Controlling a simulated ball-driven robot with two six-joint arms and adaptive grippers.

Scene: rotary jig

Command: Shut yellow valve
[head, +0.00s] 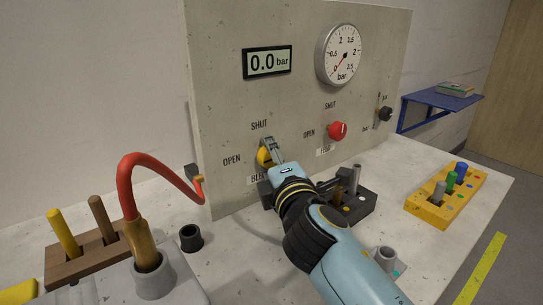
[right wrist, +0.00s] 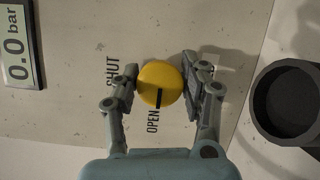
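The yellow valve (head: 263,158) is a round knob on the grey panel, between the SHUT label above it and the OPEN label to its left. In the right wrist view the knob (right wrist: 158,80) shows a black mark pointing down toward the word OPEN. My right gripper (head: 269,150) is at the knob, with its arm coming in from the lower right. In the right wrist view the fingers (right wrist: 160,78) flank the knob closely on both sides and seem to touch it. My left gripper is not in view.
A red valve (head: 337,131) and a dial gauge (head: 341,55) are on the panel. The display (head: 267,62) reads 0.0 bar. A red hose (head: 128,185) arches at left. A yellow rack (head: 447,195) stands at right.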

